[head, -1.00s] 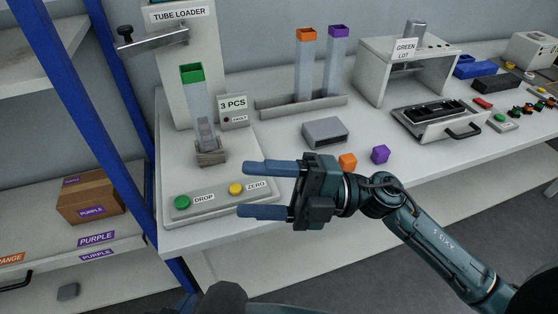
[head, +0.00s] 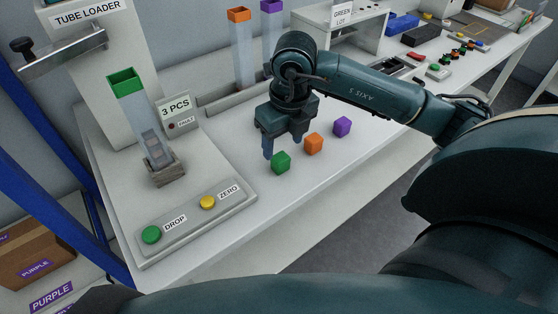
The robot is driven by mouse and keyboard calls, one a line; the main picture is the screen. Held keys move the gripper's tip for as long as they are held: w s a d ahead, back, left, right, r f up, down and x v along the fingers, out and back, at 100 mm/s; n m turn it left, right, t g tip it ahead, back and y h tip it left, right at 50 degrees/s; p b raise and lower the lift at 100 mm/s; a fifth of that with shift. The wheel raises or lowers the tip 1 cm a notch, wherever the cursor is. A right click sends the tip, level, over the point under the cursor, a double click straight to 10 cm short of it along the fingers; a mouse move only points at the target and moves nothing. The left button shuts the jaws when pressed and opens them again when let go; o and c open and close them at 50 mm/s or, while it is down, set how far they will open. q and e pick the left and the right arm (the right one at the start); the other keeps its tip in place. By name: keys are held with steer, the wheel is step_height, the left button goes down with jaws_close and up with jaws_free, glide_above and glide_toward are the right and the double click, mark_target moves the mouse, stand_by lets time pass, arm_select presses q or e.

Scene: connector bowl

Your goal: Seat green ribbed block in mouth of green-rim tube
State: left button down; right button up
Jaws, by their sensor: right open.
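The green ribbed block (head: 281,162) sits on the table at the near end of a row of coloured blocks. My right gripper (head: 281,148) points down just behind it, open; one finger shows by the block's left side. I cannot tell whether the block is between the fingers. The green-rim tube (head: 134,112) stands tilted in the tube loader (head: 103,60) at left, its square green mouth (head: 125,81) open at the top. Some greyish pieces show low in the tube. My left gripper is not in view.
An orange block (head: 313,144) and a purple block (head: 342,126) sit right of the green one. A button panel with a green DROP button (head: 151,234) and a yellow ZERO button (head: 207,202) lies in front. Orange-rim (head: 239,15) and purple-rim tubes stand behind.

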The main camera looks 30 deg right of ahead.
mark_target(281, 157)
steer(key=shift+w+d+f+p, duration=0.15)
steer(key=shift+w+f, duration=0.1)
steer(key=shift+f, duration=0.85)
steer(key=shift+w+a+f+p, duration=0.15)
steer(key=shift+w+f, duration=0.1)
steer(key=shift+f, duration=0.9)
steer(key=shift+w+d+f+p, duration=0.15)
steer(key=shift+w+f, duration=0.1)
steer(key=shift+f, duration=0.85)
steer(key=shift+c, duration=0.6)
steer(key=c, duration=0.9)
steer(key=shift+r, duration=0.1)
steer(key=shift+c, duration=0.2)
step_height(281, 157, up, 9)
steer(key=shift+r+b, duration=0.1)
steer(key=shift+b, duration=0.3)
steer(key=shift+r, duration=0.35)
